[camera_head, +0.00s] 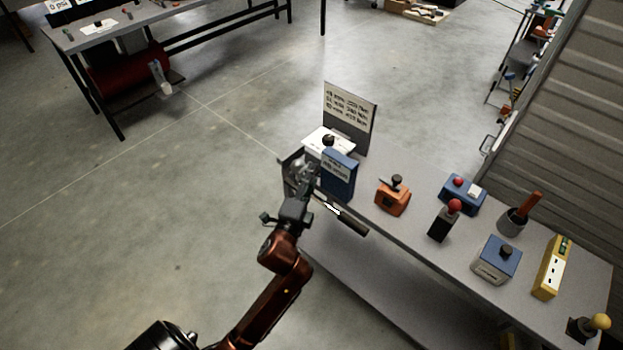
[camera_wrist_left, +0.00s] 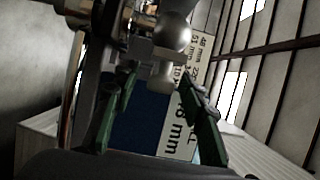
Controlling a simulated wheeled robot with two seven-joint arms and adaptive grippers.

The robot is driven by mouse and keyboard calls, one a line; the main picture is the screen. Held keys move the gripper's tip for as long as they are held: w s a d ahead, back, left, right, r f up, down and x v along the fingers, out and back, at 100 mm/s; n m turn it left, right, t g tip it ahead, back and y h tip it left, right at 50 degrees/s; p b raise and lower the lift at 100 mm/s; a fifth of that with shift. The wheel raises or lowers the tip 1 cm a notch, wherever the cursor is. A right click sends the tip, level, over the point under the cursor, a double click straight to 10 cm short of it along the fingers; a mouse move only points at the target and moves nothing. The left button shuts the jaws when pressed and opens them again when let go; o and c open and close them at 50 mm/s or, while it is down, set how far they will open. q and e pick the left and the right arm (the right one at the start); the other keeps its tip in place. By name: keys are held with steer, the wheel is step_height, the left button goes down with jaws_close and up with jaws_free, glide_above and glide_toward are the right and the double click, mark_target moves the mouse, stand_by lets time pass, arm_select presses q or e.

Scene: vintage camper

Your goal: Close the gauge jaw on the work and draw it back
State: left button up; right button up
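My left gripper (camera_head: 303,188) is at the near left end of the bench, close beside a blue block (camera_head: 338,180) with a white label. In the left wrist view its green-padded fingers (camera_wrist_left: 160,90) stand apart. A rounded grey metal piece (camera_wrist_left: 170,60), seemingly part of the gauge, shows between and beyond the fingertips; I cannot tell whether they touch it. The labelled blue block (camera_wrist_left: 138,125) shows behind the gap, its label partly reading "8 mm". The gauge jaw is largely hidden by the gripper in the head view. My right gripper is not in view.
A sign board (camera_head: 350,112) stands behind the block. An orange device (camera_head: 393,198), a black red-knobbed lever (camera_head: 441,222) and several other devices stand farther right on the bench (camera_head: 375,185). A dark bar (camera_head: 350,225) lies at its front edge. The floor in front is clear.

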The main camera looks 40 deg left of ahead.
arm_select(q)
steer(key=shift+c, duration=0.3)
jaws_close()
stand_by(0.4)
